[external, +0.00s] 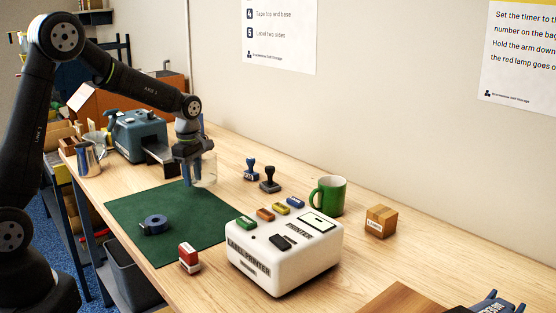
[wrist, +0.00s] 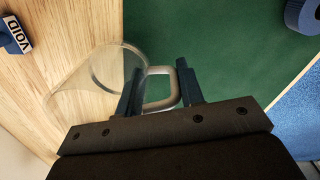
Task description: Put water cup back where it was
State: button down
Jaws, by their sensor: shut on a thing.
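The water cup is a clear glass mug (external: 208,172) at the back edge of the green mat, beside the tape machine. My gripper (external: 188,176) is at its left side, pointing down. In the wrist view the clear cup (wrist: 88,82) lies left of my fingers, over bare wood, with its handle (wrist: 161,72) toward the green mat. My gripper (wrist: 160,88) is shut on the handle, one finger on each side. I cannot tell whether the cup touches the table or is slightly raised.
The green mat (external: 150,206) holds a blue tape roll (external: 154,224). A teal machine (external: 138,133) and metal jug (external: 89,158) stand left. Two stamps (external: 269,180), a green mug (external: 329,194), small carton (external: 380,221), white label printer (external: 284,254) and red stamp (external: 189,257) stand right and front.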

jog(key=shift+f, duration=0.9)
jog(key=shift+f, duration=0.2)
jog(key=c, duration=0.9)
grip_release()
jog(key=shift+c, duration=0.2)
notch_tip(320, 180, up, 12)
jog(key=shift+s+r, duration=0.15)
jog(key=shift+r, duration=0.05)
